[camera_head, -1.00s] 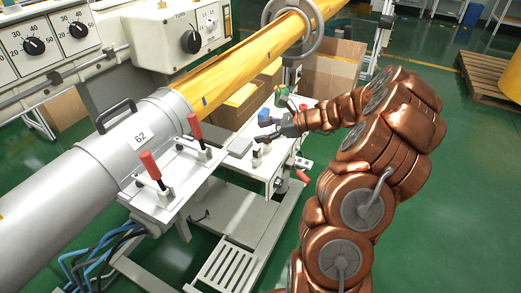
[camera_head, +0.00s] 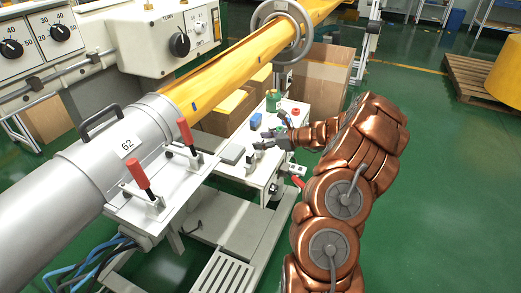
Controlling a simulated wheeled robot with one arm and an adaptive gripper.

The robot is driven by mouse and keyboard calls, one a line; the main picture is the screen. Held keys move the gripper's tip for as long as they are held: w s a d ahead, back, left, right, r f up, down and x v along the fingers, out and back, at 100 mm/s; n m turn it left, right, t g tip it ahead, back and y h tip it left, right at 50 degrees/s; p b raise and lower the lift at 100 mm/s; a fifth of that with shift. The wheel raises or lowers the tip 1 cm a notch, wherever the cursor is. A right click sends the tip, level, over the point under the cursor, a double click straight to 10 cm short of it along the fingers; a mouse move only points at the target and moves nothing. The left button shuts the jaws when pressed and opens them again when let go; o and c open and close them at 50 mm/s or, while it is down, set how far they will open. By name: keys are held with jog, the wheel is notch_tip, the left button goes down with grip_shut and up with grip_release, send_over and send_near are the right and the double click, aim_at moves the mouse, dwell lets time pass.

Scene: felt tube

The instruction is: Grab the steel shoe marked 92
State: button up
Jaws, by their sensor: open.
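No label reading 92 is legible in the view. A large grey steel cylinder marked 62 (camera_head: 128,145), with a black handle on top, surrounds the yellow tube (camera_head: 210,86) at the left. On the small white table are a flat grey block (camera_head: 232,154) and a small upright metal piece with a dark part (camera_head: 250,164); any marking on them is too small to read. My gripper (camera_head: 261,140) is open over this table, reaching in from the right. It is close to the small metal piece and the blue block (camera_head: 255,121), and holds nothing visible. Contact cannot be told.
Two red-handled clamps (camera_head: 139,174) stand on the fixture left of the table. A green can (camera_head: 272,101) and a red ring (camera_head: 296,112) are at the table's back. Cardboard boxes (camera_head: 323,74) stand behind. The green floor at right is clear up to a pallet (camera_head: 480,82).

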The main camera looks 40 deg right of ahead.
jog(key=shift+w+a+f, duration=0.2)
jog(key=shift+w+a, duration=0.05)
jog(key=shift+w, duration=0.2)
jog(key=shift+c, duration=0.4)
grip_shut()
